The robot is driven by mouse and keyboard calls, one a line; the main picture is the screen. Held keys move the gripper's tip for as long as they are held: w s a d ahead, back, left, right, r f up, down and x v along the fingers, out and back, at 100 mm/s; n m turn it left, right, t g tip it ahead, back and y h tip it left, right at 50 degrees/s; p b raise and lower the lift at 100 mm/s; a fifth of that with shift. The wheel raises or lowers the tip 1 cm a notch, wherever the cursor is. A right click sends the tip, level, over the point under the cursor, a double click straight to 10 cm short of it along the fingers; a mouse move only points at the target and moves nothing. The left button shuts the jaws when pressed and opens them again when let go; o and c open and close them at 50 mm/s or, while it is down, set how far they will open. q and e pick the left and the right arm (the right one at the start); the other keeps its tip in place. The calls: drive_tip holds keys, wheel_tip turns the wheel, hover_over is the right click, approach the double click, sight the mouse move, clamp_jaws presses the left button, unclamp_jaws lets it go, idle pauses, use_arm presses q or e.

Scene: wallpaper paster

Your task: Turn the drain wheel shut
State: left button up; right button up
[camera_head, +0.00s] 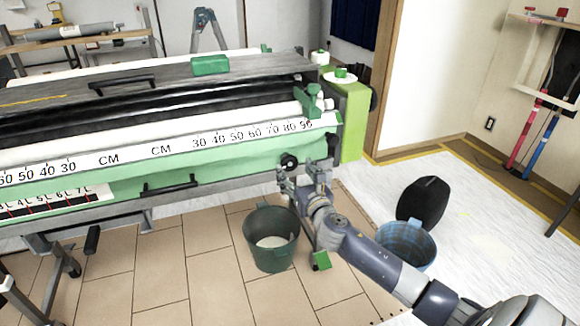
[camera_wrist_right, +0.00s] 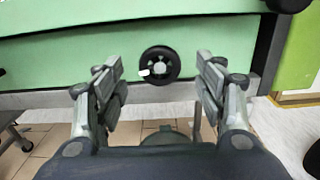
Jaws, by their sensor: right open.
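The drain wheel (camera_head: 289,161) is a small black wheel on the green front of the pasting machine (camera_head: 215,160), near its right end. In the right wrist view the wheel (camera_wrist_right: 160,65) shows face-on with a pale mark at its lower left. My right gripper (camera_head: 303,172) is just below and right of the wheel in the head view. In the right wrist view its fingers (camera_wrist_right: 158,82) are spread wide, one on each side of the wheel, with nothing between them that they touch. My left gripper is not in view.
A dark green bucket (camera_head: 271,255) with something whitish inside stands on the floor below the wheel. A blue bucket (camera_head: 405,245) and a black rounded object (camera_head: 424,203) stand to the right. A black handle (camera_head: 172,185) sticks out left of the wheel.

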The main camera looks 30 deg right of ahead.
sight(291, 164)
drive_tip(key=shift+b+x, duration=0.3)
drive_tip(key=shift+x, duration=1.9)
drive_tip(key=c, duration=1.1)
